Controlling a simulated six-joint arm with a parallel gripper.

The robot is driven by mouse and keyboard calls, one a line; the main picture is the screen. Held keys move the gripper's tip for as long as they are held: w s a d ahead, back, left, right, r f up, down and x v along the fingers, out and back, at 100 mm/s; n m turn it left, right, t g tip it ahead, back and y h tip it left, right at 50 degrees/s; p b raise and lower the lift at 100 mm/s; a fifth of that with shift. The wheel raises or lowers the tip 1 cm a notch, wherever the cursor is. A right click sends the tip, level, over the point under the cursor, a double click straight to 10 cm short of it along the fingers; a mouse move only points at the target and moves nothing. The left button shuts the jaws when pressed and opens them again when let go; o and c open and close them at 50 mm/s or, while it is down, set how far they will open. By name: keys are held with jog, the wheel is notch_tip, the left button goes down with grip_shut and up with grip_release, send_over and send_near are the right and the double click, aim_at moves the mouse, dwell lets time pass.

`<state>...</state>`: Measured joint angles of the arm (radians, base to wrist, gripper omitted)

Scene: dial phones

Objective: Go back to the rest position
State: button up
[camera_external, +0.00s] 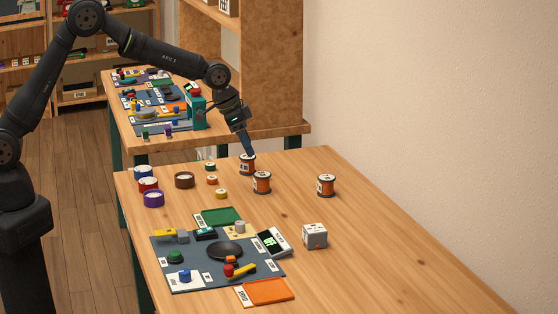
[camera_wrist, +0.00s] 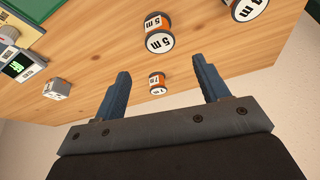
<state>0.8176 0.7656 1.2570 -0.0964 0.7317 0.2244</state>
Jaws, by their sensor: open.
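My gripper (camera_external: 246,152) hangs over the far side of the wooden table in the external view, its tip overlapping the rearmost orange-and-black spool (camera_external: 247,166). I cannot tell whether it touches that spool. In the wrist view my gripper (camera_wrist: 163,66) has its two blue-grey fingers wide apart, with nothing held between them. Two more such spools stand upright, one nearby (camera_external: 262,184) and one to the right (camera_external: 326,186). The wrist view shows a spool labelled 5 m (camera_wrist: 160,43), one labelled 4 m (camera_wrist: 250,8), and a smaller, more distant one (camera_wrist: 157,83).
Coloured rolls, including a purple one (camera_external: 153,199), stand at the table's left. A dark mat (camera_external: 205,280) in front holds phone parts. A green tray (camera_external: 222,215), orange tray (camera_external: 266,291) and grey cube (camera_external: 315,236) lie around it. The table's right side is clear.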

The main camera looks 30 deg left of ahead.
aim_at(261, 174)
jog(key=x, duration=1.1)
jog(key=shift+f, duration=0.35)
notch_tip(261, 174, up, 3)
jog(key=shift+f, duration=0.15)
jog(key=shift+r, duration=0.4)
jog(key=shift+f, duration=0.15)
